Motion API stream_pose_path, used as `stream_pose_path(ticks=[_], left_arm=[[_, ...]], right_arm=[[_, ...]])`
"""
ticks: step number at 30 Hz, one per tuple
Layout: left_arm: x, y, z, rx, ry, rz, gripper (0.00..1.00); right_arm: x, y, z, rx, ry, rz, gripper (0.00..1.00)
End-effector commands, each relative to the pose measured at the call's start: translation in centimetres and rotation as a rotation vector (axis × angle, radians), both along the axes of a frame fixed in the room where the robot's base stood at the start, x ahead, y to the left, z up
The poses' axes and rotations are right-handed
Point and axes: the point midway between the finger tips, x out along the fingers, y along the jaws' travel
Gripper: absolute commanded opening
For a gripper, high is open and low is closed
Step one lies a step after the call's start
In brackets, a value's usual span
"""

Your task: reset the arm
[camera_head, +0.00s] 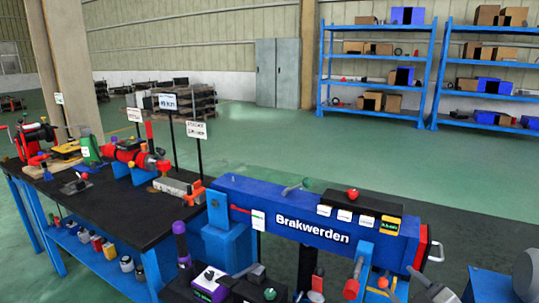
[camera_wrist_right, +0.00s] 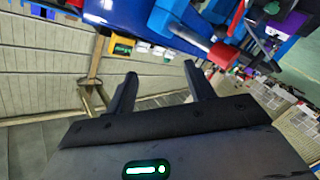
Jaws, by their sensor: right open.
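My right gripper (camera_wrist_right: 162,84) is open in the right wrist view. Its two dark fingers stand apart, and nothing shows between them. The blue crane body marked "Brakwerden" (camera_head: 312,230) lies across the lower middle of the head view. A blue part with a red round end (camera_wrist_right: 222,54) shows beyond the right finger in the wrist view, apart from it. Grey and dark parts at the lower right of the head view may be my right arm; its fingers are not clear there. My left gripper is not in view.
A black-topped blue bench (camera_head: 118,212) with red tools stands at the left. A red knob (camera_head: 353,194) sits on top of the crane body. Blue shelves (camera_head: 375,82) with boxes and a grey cabinet (camera_head: 278,74) stand far back. The green floor between is open.

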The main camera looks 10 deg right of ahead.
Motion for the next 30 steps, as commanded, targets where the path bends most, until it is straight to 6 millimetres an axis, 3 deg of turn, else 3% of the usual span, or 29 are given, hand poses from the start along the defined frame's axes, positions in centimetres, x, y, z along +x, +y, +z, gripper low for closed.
stream_pose_path(ticks=[1, 3, 6, 12, 18, 30], left_arm=[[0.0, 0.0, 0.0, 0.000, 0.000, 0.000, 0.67], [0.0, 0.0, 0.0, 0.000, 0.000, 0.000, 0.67], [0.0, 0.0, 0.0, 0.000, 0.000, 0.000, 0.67], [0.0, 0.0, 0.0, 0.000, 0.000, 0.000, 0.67], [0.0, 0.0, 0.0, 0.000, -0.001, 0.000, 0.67], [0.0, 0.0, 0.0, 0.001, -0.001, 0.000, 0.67]], right_arm=[[-2.0, 2.0, -2.9, 0.019, 0.090, 0.028, 0.53], [-4.4, 4.4, -6.0, 0.047, 0.196, 0.052, 0.53], [-7.7, 6.9, -9.3, 0.077, 0.317, 0.074, 0.53], [-13.5, 10.6, -13.5, 0.123, 0.498, 0.096, 0.53], [-18.9, 13.6, -16.0, 0.161, 0.643, 0.105, 0.53], [-18.8, 21.3, -16.1, 0.483, 0.608, -0.008, 0.53]])
